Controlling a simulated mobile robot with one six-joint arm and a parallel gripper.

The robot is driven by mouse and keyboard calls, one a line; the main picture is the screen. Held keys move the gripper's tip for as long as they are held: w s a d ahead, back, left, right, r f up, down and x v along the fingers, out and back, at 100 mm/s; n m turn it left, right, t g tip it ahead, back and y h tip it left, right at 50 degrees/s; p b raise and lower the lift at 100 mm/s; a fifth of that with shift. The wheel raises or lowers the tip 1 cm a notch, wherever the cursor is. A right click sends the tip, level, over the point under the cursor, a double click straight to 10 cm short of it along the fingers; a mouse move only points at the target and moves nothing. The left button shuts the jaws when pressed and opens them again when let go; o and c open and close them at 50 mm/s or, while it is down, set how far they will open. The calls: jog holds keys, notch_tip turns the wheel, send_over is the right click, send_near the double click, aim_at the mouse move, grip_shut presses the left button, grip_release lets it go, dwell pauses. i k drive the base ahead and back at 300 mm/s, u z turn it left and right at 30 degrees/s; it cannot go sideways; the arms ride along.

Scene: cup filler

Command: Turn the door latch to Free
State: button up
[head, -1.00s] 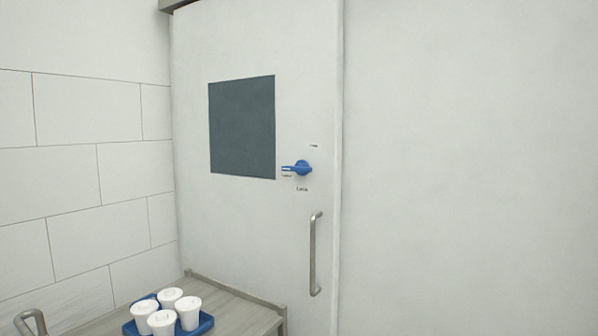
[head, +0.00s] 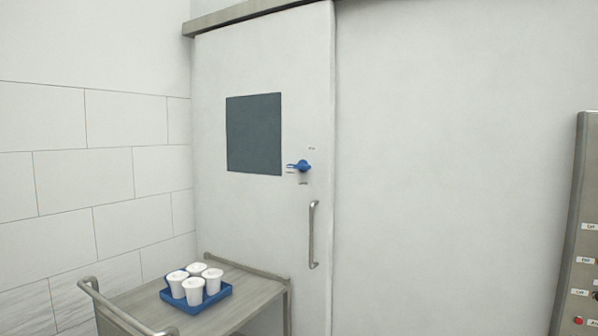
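The door (head: 225,210) is white, with a dark window (head: 254,134) and a vertical metal handle (head: 312,235). The blue door latch (head: 301,165) sits on the door, just right of the window's lower corner. Its pointer end points left. Small labels stand above, left of and below the latch; they are too small to read now. My gripper is not in view.
A cart (head: 258,279) with a metal push rail stands in front of the door at lower left. It bears a blue tray (head: 224,291) with several white lidded cups. A grey panel with labelled buttons (head: 578,235) stands at the right edge. A rail (head: 235,14) runs above the door.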

aim_at(303, 166)
jog(key=u, duration=0.65)
jog(key=i, duration=1.3)
jog(key=z, duration=0.5)
jog(key=i, duration=0.7)
jog(key=z, duration=0.5)
